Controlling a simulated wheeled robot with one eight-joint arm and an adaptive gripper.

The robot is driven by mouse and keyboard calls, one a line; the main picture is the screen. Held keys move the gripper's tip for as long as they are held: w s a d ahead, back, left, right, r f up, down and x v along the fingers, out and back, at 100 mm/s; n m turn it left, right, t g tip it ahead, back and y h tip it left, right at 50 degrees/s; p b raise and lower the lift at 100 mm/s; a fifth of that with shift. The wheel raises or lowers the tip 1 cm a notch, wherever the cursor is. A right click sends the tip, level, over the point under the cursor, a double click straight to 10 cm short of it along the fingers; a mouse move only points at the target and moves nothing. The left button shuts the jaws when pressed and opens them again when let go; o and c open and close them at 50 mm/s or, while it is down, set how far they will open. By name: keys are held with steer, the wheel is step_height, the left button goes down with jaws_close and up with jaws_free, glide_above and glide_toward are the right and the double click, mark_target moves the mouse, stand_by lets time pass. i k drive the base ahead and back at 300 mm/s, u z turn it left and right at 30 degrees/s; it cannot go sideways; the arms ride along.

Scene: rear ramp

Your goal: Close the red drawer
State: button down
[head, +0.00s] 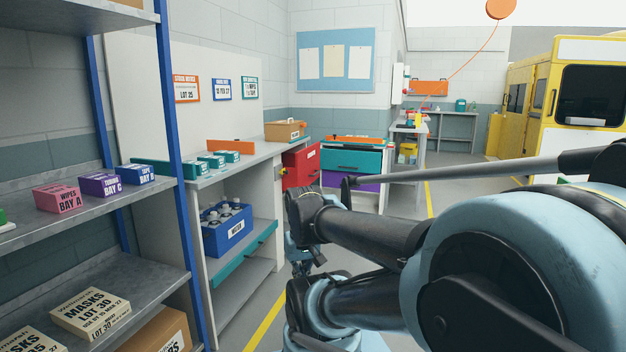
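The red drawer (301,166) is at the right end of the grey workbench, below the top. It stands out from the bench front, so it looks open. A small white label shows on its face. My arm reaches across the lower right of the head view, and its dark links pass in front of the floor below the drawer. What looks like my gripper (306,262) is a small dark shape low in front of the bench, below the drawer and apart from it. My arm partly hides it, and its fingers cannot be made out.
A blue bin (226,238) of bottles sits on the bench's lower shelf, above a teal rail. A cardboard box (285,131) stands on the bench top. A teal and purple drawer cabinet (352,160) stands behind. A blue-posted shelf rack (175,120) is close at left. Floor is clear toward the yellow vehicle.

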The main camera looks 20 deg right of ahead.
mark_target(303, 166)
steer(key=z, duration=0.4)
steer(key=i, duration=0.35)
steer(key=z, duration=0.85)
steer(key=i, duration=2)
steer(key=u, duration=0.85)
steer(key=i, duration=0.6)
steer(key=u, duration=0.4)
